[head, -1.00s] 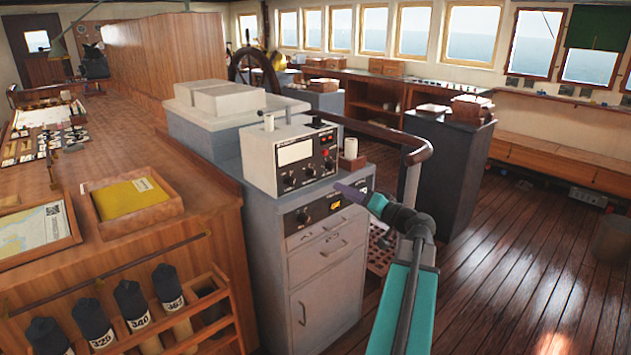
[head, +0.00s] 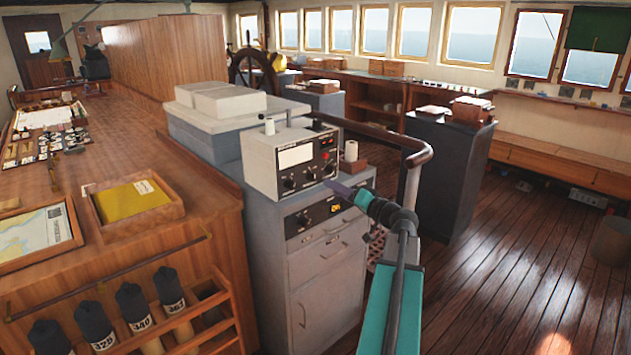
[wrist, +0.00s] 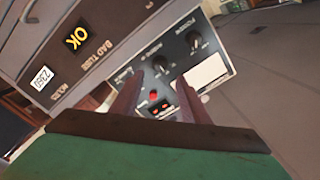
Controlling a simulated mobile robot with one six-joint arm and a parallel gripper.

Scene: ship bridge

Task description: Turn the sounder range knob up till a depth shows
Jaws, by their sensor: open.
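The sounder (head: 262,168) is a pale box with a dark control panel on a grey cabinet. Its white screen (head: 295,156) looks blank, with no depth readable. Two black knobs, the left (head: 290,183) and the right (head: 311,174), sit low on the panel. I cannot read which is the range knob. My gripper (head: 330,184) is in front of the panel's lower right corner. In the wrist view the panel is upside down; both open fingers (wrist: 157,92) point at it, with one knob (wrist: 160,66) just beyond them and another knob (wrist: 193,41) further off. Nothing is between the fingers.
A lower panel (head: 318,214) with an OK label is set in the cabinet below the sounder. A dark handrail (head: 375,133) curves close to my arm. A white cup (head: 351,150) stands right of the sounder.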

